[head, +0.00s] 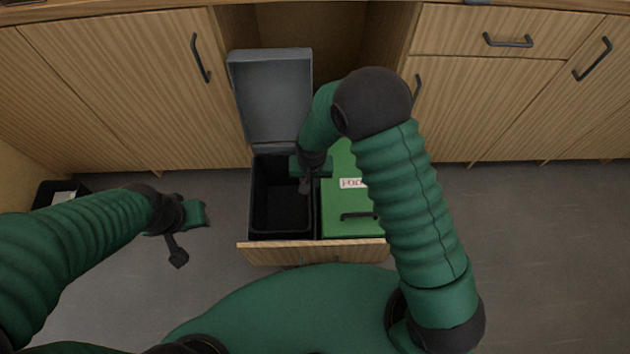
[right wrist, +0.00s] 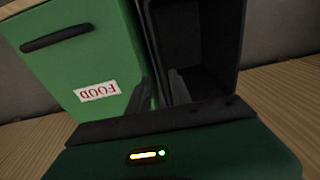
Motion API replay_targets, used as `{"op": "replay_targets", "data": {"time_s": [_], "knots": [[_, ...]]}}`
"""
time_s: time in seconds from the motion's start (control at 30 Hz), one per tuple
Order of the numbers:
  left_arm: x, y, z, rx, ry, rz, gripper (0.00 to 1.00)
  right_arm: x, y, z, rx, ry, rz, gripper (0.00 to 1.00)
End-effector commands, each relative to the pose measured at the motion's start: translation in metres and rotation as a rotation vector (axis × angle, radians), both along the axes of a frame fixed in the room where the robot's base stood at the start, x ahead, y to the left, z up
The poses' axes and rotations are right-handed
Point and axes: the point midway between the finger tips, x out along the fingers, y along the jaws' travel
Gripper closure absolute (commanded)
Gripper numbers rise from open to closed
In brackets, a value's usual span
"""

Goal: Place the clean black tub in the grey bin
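The grey bin (head: 281,232) stands in a pulled-out drawer with its grey lid (head: 272,95) raised. Its inside is dark, and I cannot make out a black tub in it or anywhere else. Its dark inside also shows in the right wrist view (right wrist: 198,45). My right gripper (head: 305,185) is over the bin's right side, near the green bin. Its two fingers (right wrist: 162,92) show apart with nothing between them. My left gripper (head: 178,252) hangs above the floor, left of the drawer. Its finger gap cannot be made out.
A green bin (head: 350,224) with a shut lid, black handle and FOOD label (right wrist: 97,91) stands right of the grey bin. The wooden drawer front (head: 315,253) is nearest me. A dark container (head: 45,193) stands at the far left. Floor on the right is clear.

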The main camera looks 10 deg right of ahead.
Motion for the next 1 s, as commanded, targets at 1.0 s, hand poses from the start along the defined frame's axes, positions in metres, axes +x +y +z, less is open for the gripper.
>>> {"op": "replay_targets", "data": {"time_s": [1.0], "knots": [[0.0,0.0,0.0,0.0,0.0,0.0,0.64,-0.126,-0.108,0.172,-0.051,-0.127,0.196,0.75]]}}
